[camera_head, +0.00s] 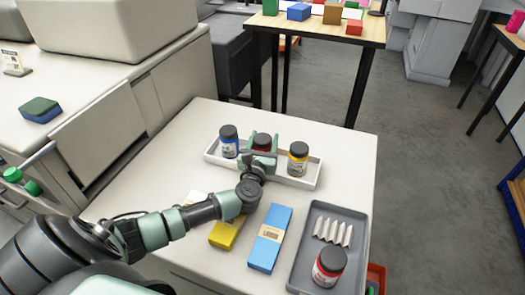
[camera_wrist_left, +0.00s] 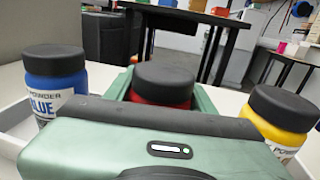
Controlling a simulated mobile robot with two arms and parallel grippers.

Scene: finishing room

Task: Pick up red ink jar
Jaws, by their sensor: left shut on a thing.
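The red ink jar (camera_head: 262,143) has a black lid and stands in the middle of a white tray (camera_head: 309,182) on the table. My left gripper (camera_head: 262,146) is shut on it, with its green fingers on either side of the jar. In the left wrist view the jar (camera_wrist_left: 163,85) shows its black lid and a strip of red; its lower part is hidden behind my gripper (camera_wrist_left: 163,90). I cannot tell if the jar is lifted off the tray. My right gripper is not in view.
A blue jar (camera_head: 229,142) stands left of the red one and a yellow jar (camera_head: 298,158) right. Nearer are a blue box (camera_head: 270,238), a yellow box (camera_head: 227,232) and a grey tray (camera_head: 302,262) holding another red jar (camera_head: 328,266) and white folded pieces (camera_head: 332,231).

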